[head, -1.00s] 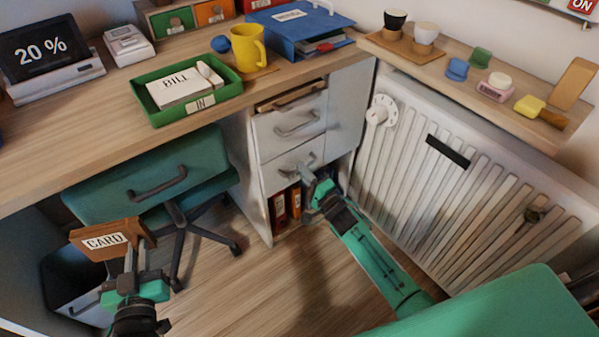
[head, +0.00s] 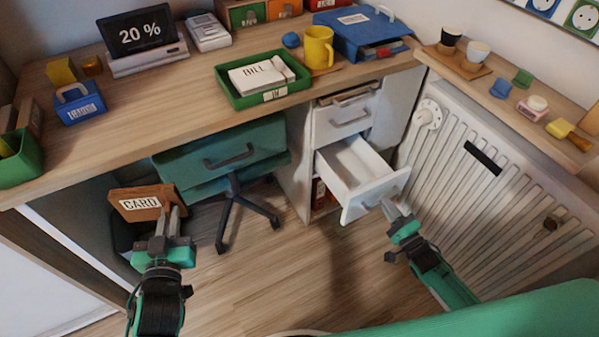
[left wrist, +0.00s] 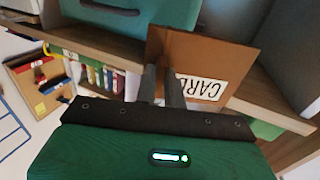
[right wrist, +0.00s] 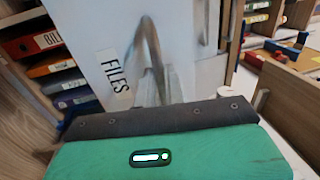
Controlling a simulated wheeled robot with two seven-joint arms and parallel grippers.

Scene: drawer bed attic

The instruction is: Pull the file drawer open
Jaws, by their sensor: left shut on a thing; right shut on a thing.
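The file drawer (head: 372,194) under the desk stands pulled out, its white inside showing empty. Its front with the FILES label (right wrist: 115,72) fills much of the right wrist view. My right gripper (head: 390,208) is shut on the drawer's handle; the fingers also show in the right wrist view (right wrist: 150,82). The folder also shows in the left wrist view (left wrist: 225,62).
A green chair (head: 222,160) stands left of the drawer unit. A white radiator (head: 480,190) is close to the right of the open drawer. The desk (head: 150,100) carries a green IN tray (head: 262,97) and a yellow mug (head: 318,47). Wooden floor is clear in front of the drawer.

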